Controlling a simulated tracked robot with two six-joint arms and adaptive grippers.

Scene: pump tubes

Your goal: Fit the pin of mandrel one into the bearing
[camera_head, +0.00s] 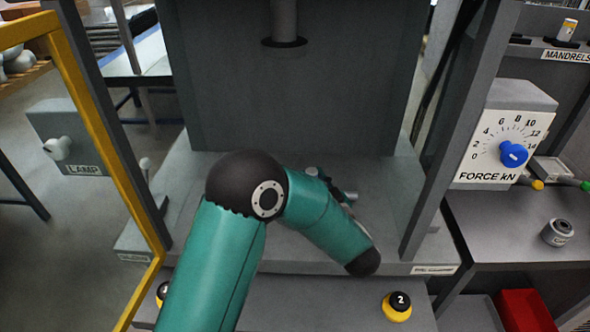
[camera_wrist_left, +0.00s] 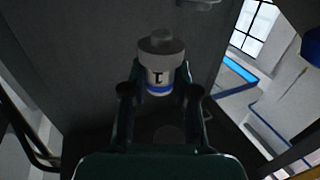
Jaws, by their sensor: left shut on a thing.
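Mandrel one (camera_wrist_left: 158,82), a pale cylinder marked 1 with a blue band and a grey stepped top, is between the fingers of my left gripper (camera_wrist_left: 160,72) in the left wrist view. The gripper is shut on it. In the head view my left gripper (camera_head: 335,187) is low in the press opening, largely hidden behind my own teal arm, and I cannot make out the mandrel clearly there. A grey ring-like part (camera_head: 559,233) stands on the right bench; its label is too small to read, so I cannot tell whether it is the bearing. My right gripper is out of view.
The press ram (camera_head: 284,20) hangs above the opening, between upright side posts. A force dial box (camera_head: 500,137) stands right, a lamp switch box (camera_head: 66,140) left. A yellow frame (camera_head: 92,110) crosses the left side. Button 2 (camera_head: 397,306) and a red bin (camera_head: 525,310) are in front.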

